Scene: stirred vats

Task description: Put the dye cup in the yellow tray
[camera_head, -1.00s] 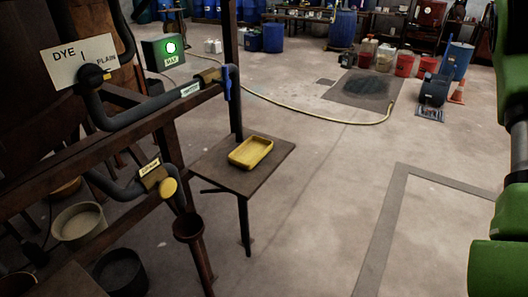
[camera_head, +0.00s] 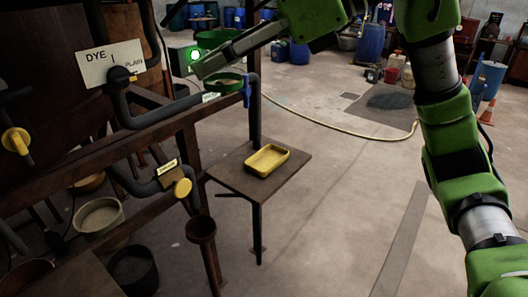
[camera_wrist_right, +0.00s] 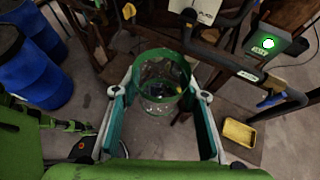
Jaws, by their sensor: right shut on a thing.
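The dye cup (camera_head: 209,41) looks see-through, with a green band at its top and bottom. My right gripper (camera_head: 214,64) is shut on it in the head view, and a grey finger crosses its middle. In the right wrist view the cup (camera_wrist_right: 160,78) sits between the two fingers of the right gripper (camera_wrist_right: 162,92), its rim green and its wall clear. The yellow tray (camera_head: 267,160) lies empty on a small dark stand, below and right of the cup. It also shows in the right wrist view (camera_wrist_right: 240,133). My left gripper is not in view.
A green-lit box (camera_head: 190,55) stands behind. A hose (camera_head: 340,128) crosses the floor. The floor right of the stand is clear.

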